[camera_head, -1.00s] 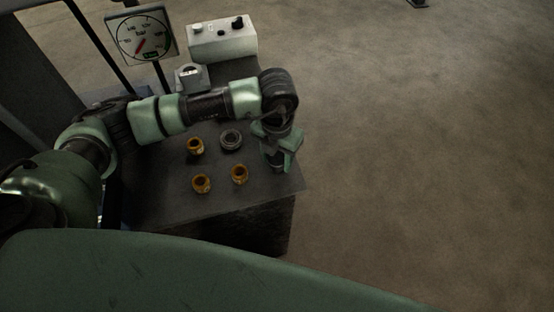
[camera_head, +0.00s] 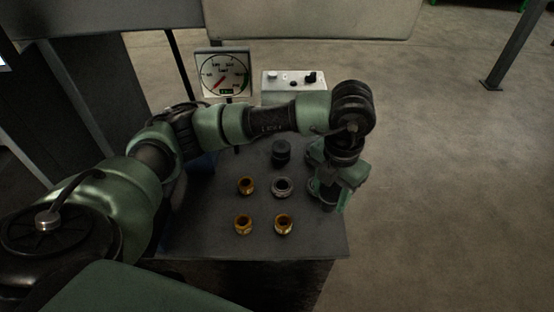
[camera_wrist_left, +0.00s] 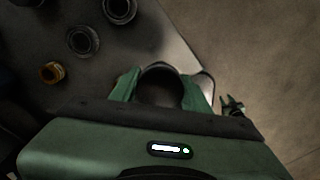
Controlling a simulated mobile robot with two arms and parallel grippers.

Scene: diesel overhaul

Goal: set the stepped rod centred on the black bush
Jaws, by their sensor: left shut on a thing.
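The black bush (camera_head: 281,152) stands upright on the dark bench top, behind a grey ring-shaped bush. Its ringed top also shows in the left wrist view (camera_wrist_left: 120,8), at the top edge. My left gripper (camera_head: 328,196) is at the bench's right side, to the right of the bushes and apart from them. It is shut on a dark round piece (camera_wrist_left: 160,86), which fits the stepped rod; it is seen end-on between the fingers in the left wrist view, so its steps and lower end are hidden. My right gripper is not in view.
The grey bush (camera_head: 282,187) and brass bushes (camera_head: 246,186) (camera_head: 243,224) (camera_head: 284,224) stand close together on the bench top (camera_head: 200,235). A gauge (camera_head: 222,75) and a white control box (camera_head: 294,82) stand at the back. The bench front is clear.

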